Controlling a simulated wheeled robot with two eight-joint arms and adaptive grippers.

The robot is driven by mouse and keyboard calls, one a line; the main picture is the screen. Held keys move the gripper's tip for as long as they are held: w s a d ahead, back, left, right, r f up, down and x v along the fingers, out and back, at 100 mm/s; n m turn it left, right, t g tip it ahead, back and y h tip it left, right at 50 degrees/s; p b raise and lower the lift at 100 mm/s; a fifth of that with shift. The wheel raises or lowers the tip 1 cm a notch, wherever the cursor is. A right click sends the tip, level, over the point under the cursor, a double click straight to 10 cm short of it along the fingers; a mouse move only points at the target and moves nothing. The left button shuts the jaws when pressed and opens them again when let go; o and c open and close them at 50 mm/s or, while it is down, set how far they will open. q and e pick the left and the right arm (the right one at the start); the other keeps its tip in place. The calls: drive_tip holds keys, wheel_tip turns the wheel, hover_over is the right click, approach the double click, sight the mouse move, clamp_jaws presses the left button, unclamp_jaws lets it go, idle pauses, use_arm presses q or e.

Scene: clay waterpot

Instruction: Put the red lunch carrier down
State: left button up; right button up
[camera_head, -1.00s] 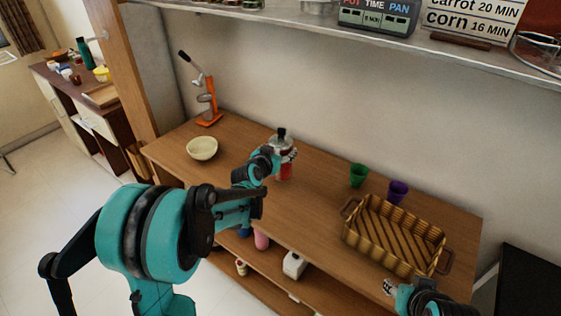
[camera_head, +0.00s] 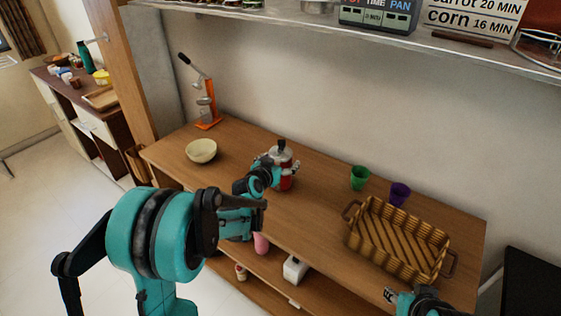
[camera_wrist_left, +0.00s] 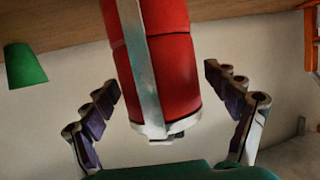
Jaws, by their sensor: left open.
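The red lunch carrier (camera_head: 287,183) stands upright on the wooden table (camera_head: 325,205), with a grey metal upper part and a dark knob on top. My left gripper (camera_head: 283,168) is at its near side and partly covers it. In the left wrist view, which is upside down, the carrier (camera_wrist_left: 165,65) sits between the spread fingers of my left gripper (camera_wrist_left: 165,105), with a gap on both sides. A metal strip runs along the carrier. My right gripper (camera_head: 390,295) is at the lower right, small and partly cut off.
A cream bowl (camera_head: 201,150) and an orange press (camera_head: 208,115) stand to the left. A green cup (camera_head: 360,177), a purple cup (camera_head: 399,194) and a woven basket (camera_head: 395,243) stand to the right. A shelf (camera_head: 350,30) hangs above. Table around the carrier is clear.

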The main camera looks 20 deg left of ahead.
use_arm(q)
drive_tip(key=shift+r, duration=0.2)
drive_tip(key=s+d+r+g+p, duration=0.2)
drive_tip(key=s+r, duration=0.1)
drive_tip(key=s, duration=0.7)
drive_tip(key=s+d+r+g+p, duration=0.1)
drive_tip(key=s+d+r+p, duration=0.1)
drive_tip(key=s, duration=0.9)
drive_tip(key=s+f+g, duration=0.1)
drive_tip(key=s+g, duration=0.1)
drive_tip(key=s, duration=0.6)
drive_tip(key=s+a+f+n+g+y, duration=0.1)
drive_tip(key=s+g, duration=0.1)
drive_tip(key=s, duration=0.6)
drive_tip(key=shift+f, duration=0.35)
